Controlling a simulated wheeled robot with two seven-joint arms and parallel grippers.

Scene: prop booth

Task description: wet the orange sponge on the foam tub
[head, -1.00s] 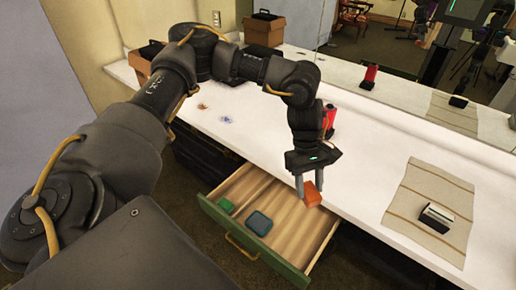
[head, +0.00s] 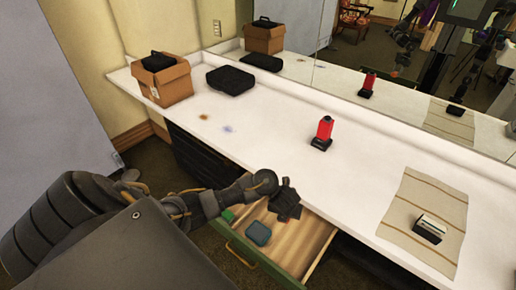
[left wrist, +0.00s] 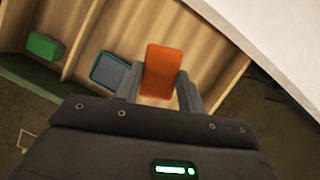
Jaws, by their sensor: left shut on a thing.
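My left gripper (head: 286,200) is over the open drawer (head: 305,248). In the left wrist view, my left gripper (left wrist: 160,92) is shut on the orange sponge (left wrist: 162,68), which stands up between the fingers. The sponge is hidden in the head view. A small teal square tub (head: 258,233), which looks like the foam tub, lies in the drawer. It also shows in the left wrist view (left wrist: 109,73), just left of the sponge; I cannot tell whether they touch. My right gripper is not in view.
A green block (left wrist: 44,46) lies in the drawer's left compartment, behind a divider. On the white counter (head: 270,140) are a red bottle on a black base (head: 324,132), a black case (head: 231,80), a cardboard box (head: 165,83) and a striped mat (head: 425,205) with a black-and-white block (head: 430,229).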

